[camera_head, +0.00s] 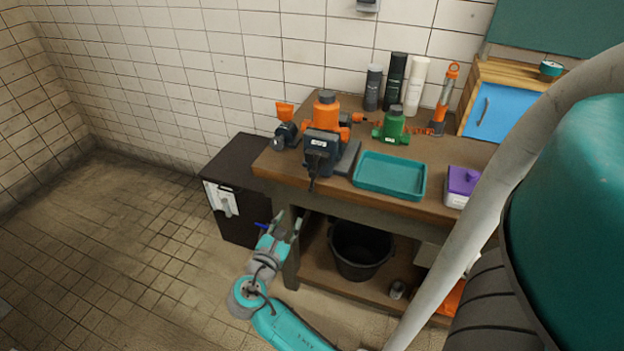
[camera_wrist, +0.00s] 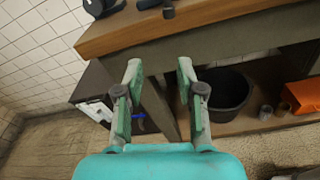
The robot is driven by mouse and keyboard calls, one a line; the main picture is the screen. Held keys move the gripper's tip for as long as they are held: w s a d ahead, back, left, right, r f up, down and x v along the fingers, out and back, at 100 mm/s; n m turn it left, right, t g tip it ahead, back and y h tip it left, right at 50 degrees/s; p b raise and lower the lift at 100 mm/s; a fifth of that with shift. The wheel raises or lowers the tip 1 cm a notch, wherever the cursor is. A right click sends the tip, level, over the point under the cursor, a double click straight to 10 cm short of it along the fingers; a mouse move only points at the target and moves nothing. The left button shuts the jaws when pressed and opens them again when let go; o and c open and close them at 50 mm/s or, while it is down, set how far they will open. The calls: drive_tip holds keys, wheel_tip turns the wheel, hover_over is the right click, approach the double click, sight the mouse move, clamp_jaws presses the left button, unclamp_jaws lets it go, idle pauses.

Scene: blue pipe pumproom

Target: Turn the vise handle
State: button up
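The dark grey vise (camera_head: 322,150) sits at the front edge of the wooden workbench. Its handle (camera_head: 313,172) looks like a thin dark bar hanging at the vise's front, over the bench edge. In the wrist view a dark knob (camera_wrist: 168,10) at the top, by the bench edge, may be the handle's lower end; the rest of the vise is mostly out of frame. My gripper (camera_head: 289,219) is open and empty, below and in front of the vise, apart from the handle. In the wrist view its two green fingers (camera_wrist: 159,72) are spread wide, pointing toward the bench.
A black bucket (camera_head: 360,250) is on the lower shelf. A dark cabinet (camera_head: 240,185) stands left of the bench. The tiled floor at left is clear.

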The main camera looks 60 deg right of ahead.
sight(312, 180)
wheel_tip(312, 180, up, 6)
drive_tip(key=d+f+m+g+h, duration=0.1)
drive_tip(key=d+g, duration=0.1)
drive_tip(key=g, duration=0.2)
drive_tip(key=d, duration=0.3)
drive_tip(key=s+d, duration=0.1)
drive_tip(key=d, duration=0.6)
drive_tip(key=shift+s+d+r, duration=0.15)
drive_tip(key=shift+d+r, duration=0.15)
drive_tip(key=shift+d, duration=0.1)
clamp_jaws()
